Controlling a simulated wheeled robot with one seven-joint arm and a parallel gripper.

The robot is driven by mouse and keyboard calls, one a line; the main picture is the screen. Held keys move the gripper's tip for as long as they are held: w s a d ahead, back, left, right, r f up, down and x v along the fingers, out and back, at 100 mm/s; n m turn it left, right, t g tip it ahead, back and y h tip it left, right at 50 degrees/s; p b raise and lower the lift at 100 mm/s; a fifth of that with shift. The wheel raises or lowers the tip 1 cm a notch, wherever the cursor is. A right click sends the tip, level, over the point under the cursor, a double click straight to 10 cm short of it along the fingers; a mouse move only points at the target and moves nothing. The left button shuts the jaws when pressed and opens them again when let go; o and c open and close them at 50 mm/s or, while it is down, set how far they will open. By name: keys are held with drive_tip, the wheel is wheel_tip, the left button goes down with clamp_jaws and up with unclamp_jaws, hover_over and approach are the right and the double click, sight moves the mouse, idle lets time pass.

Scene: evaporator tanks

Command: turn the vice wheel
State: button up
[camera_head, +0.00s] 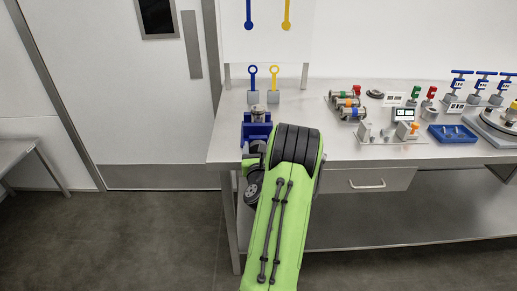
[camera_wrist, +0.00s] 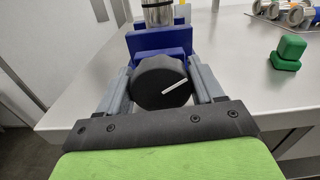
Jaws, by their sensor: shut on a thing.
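The blue vice (camera_head: 257,116) stands at the left end of the steel bench, holding a silver cylinder upright. In the wrist view its blue body (camera_wrist: 177,38) and the cylinder (camera_wrist: 158,12) are just beyond the wheel. The vice wheel (camera_wrist: 153,88) is a round black knob with a white line slanting up to the right. My gripper (camera_wrist: 162,82) is shut on the wheel, with one grey finger on each side of it. In the head view, my green arm hides most of the wheel and my gripper.
A green block-shaped object (camera_wrist: 289,54) stands on the bench to the right. Blue and yellow ring-topped pins (camera_head: 263,84) stand behind the vice. Valves (camera_head: 349,104), a blue tray (camera_head: 452,133) and blue-handled stands (camera_head: 481,87) are farther right. A drawer (camera_head: 366,181) is under the bench.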

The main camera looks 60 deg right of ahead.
drive_tip(key=shift+n, duration=1.9)
drive_tip(key=o, duration=1)
